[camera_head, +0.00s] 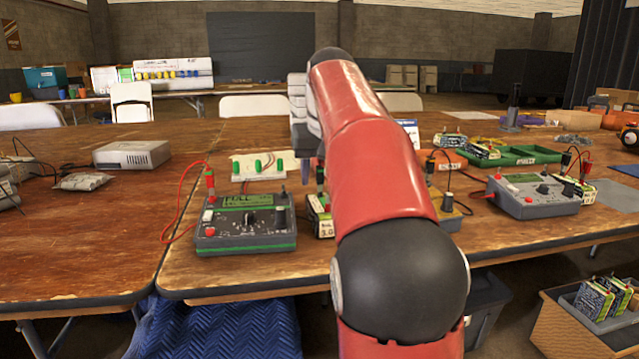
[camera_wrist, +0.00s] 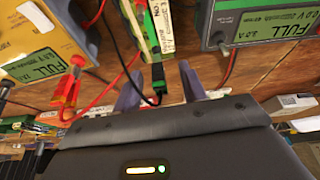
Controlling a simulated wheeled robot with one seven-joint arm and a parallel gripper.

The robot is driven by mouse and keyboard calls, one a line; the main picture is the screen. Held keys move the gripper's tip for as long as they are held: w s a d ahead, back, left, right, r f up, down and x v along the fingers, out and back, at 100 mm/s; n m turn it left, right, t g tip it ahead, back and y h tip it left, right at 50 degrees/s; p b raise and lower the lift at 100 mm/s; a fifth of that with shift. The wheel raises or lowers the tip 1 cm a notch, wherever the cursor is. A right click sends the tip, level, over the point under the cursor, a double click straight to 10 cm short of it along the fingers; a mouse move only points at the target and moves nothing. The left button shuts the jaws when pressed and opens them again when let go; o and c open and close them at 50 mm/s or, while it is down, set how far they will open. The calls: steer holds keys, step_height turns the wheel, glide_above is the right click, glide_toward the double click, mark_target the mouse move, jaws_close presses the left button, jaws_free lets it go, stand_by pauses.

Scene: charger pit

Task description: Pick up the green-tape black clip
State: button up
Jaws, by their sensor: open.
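The black clip with green tape (camera_wrist: 158,78) shows in the wrist view at the end of a black wire, by the near end of a small upright battery pack (camera_wrist: 154,25). My gripper (camera_wrist: 161,88) is open, with one finger on each side of the clip. I cannot tell whether either finger touches it. In the head view my gripper (camera_head: 305,165) is above the table behind the green-trimmed charger (camera_head: 245,225).
A red clip (camera_wrist: 68,88) and yellow charger (camera_wrist: 45,35) lie left in the wrist view. The battery pack (camera_head: 319,220) stands beside the green-trimmed charger in the head view. A grey charger (camera_head: 535,198) and green tray (camera_head: 515,157) are to the right. The left table is largely clear.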

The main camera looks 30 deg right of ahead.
steer(key=shift+c, duration=0.4)
steer(key=c, duration=0.8)
